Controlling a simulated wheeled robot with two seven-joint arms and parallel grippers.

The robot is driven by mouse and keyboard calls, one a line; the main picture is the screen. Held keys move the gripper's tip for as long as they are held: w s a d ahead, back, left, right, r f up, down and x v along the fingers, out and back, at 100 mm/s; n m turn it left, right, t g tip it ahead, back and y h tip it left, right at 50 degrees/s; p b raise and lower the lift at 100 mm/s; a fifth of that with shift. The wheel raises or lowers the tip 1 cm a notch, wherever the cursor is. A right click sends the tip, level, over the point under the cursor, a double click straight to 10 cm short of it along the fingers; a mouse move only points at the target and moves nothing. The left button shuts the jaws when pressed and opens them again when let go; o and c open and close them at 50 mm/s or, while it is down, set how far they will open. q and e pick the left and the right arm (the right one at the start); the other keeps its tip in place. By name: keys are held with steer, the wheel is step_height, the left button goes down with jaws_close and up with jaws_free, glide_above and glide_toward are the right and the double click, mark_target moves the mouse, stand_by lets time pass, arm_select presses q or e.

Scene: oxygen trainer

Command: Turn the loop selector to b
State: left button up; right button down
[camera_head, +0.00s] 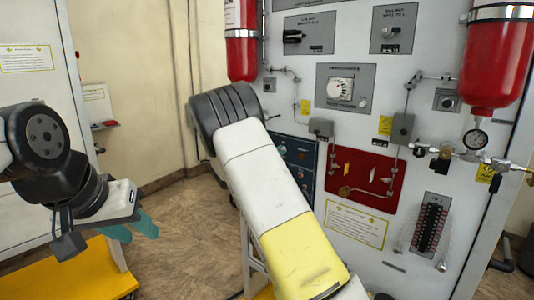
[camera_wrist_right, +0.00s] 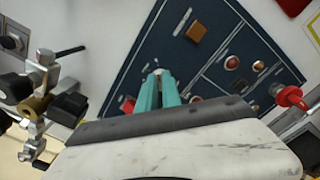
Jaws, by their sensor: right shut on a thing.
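The dark blue panel (camera_head: 303,152) is partly hidden behind my right arm in the head view. It fills much of the right wrist view (camera_wrist_right: 228,62). There my right gripper's teal fingers (camera_wrist_right: 160,90) are together at the panel, shut on a small part with a pale tip (camera_wrist_right: 158,72), which looks like the loop selector. The fingers cover most of it, and I cannot read its marks or setting. My right fingertips are hidden in the head view. My left gripper (camera_head: 131,230) is open and empty at the left, away from the wall panel.
The white wall panel (camera_head: 290,75) carries a dial (camera_head: 340,89), a red panel (camera_head: 362,180) and red cylinders (camera_head: 491,62). Brass and steel valve fittings (camera_wrist_right: 42,100) are left of my right fingers, and a red knob (camera_wrist_right: 290,97) is right. Open floor (camera_head: 190,235) lies between my arms.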

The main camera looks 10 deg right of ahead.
stand_by(0.3)
steer(key=c, duration=1.5)
jaws_free()
steer(key=v, duration=0.8)
